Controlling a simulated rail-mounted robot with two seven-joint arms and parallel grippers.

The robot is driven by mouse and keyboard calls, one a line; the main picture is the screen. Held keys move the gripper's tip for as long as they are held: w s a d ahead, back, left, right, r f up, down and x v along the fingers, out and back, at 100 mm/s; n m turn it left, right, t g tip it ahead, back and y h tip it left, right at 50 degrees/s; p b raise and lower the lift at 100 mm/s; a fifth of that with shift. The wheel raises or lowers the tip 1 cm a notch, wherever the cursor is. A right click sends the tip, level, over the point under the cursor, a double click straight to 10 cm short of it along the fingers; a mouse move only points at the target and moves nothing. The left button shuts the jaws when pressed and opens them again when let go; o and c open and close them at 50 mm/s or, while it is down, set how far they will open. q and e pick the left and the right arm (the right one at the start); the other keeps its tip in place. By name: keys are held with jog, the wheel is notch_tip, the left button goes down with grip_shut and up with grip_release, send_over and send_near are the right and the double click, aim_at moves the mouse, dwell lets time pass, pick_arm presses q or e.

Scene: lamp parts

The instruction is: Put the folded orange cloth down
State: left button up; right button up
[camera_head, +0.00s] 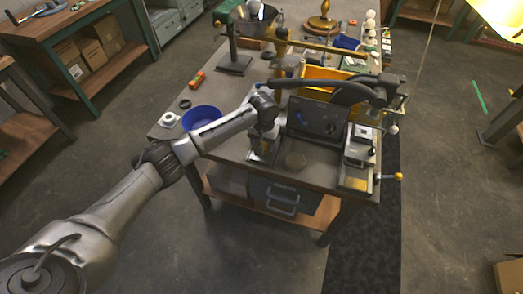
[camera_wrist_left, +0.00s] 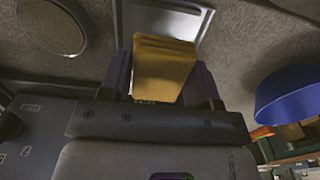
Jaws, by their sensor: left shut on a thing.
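The folded orange cloth (camera_wrist_left: 165,68) is a layered, brownish-orange pad in the left wrist view. It sits between the two dark fingers of my left gripper (camera_wrist_left: 160,85), which is shut on it. In the head view, my left gripper (camera_head: 263,143) points down over the front part of the workbench, above a pale metal plate (camera_head: 257,158). I cannot make out the cloth there. A light-framed plate (camera_wrist_left: 176,18) shows just past the cloth in the wrist view; whether the cloth touches it is unclear. My right gripper is not seen.
A blue bowl (camera_head: 202,118) stands left of the gripper; it also shows in the wrist view (camera_wrist_left: 290,95). A round disc (camera_head: 295,160), a dark upright panel (camera_head: 317,119) and a metal fixture (camera_head: 358,160) are to the right. A yellow bin (camera_head: 318,74) is behind.

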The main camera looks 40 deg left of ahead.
pick_arm(q)
jog(key=shift+s+a+f, duration=0.1)
jog(key=shift+a+f, duration=0.1)
jog(key=shift+a, duration=0.15)
jog(key=shift+f+b, duration=0.65)
jog(key=shift+f, duration=1.35)
jog(key=o, duration=0.8)
jog(key=shift+f, duration=0.1)
